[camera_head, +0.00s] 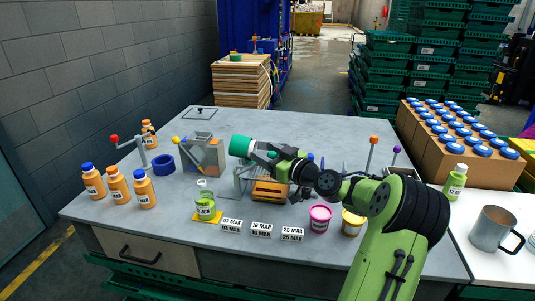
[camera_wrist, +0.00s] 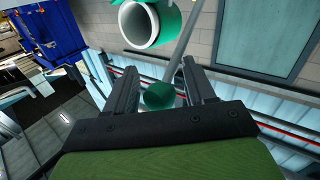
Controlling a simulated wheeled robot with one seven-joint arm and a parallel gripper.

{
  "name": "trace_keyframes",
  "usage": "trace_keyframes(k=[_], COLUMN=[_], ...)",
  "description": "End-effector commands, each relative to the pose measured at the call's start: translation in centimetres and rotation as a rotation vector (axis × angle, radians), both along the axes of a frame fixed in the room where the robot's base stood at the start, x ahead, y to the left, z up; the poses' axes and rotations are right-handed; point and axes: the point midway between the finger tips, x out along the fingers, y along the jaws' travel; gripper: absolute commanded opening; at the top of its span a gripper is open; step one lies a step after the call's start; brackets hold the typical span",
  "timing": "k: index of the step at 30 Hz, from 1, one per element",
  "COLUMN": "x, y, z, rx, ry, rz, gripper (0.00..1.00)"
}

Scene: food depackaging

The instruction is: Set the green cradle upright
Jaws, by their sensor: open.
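The green cradle (camera_head: 241,146) shows in the head view as a green cylinder lying nearly on its side, above a grey stand at the middle of the table. In the wrist view, a hollow green cylinder with a pale inside (camera_wrist: 150,25) is beyond my fingertips. My gripper (camera_head: 262,158) points left, just right of the cradle. In the wrist view, my gripper (camera_wrist: 163,75) has its jaws apart, with a round green knob (camera_wrist: 160,96) and a grey rod showing between them. I cannot tell whether the jaws touch the knob.
An orange-brown box (camera_head: 270,190) sits below my gripper. A green jar (camera_head: 205,203), date labels (camera_head: 262,229), a pink tub (camera_head: 320,217) and a yellow tub (camera_head: 352,222) stand in front. Orange bottles (camera_head: 118,185) and levers stand left. The table's back right is fairly clear.

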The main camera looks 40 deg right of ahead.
Motion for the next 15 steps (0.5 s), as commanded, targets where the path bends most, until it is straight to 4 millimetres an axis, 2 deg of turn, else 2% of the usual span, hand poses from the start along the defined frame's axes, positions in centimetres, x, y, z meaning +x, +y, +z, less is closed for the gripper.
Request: trace_keyframes(k=[2,12,15], x=[-0.03,-0.08,-0.08], y=[-0.01,-0.09,-0.11], z=[-0.01,-0.02,-0.03], rx=[0.000,-0.001,-0.002], ry=[0.000,0.001,0.001], rz=[0.000,-0.002,-0.003], gripper=[0.53,0.01,0.00])
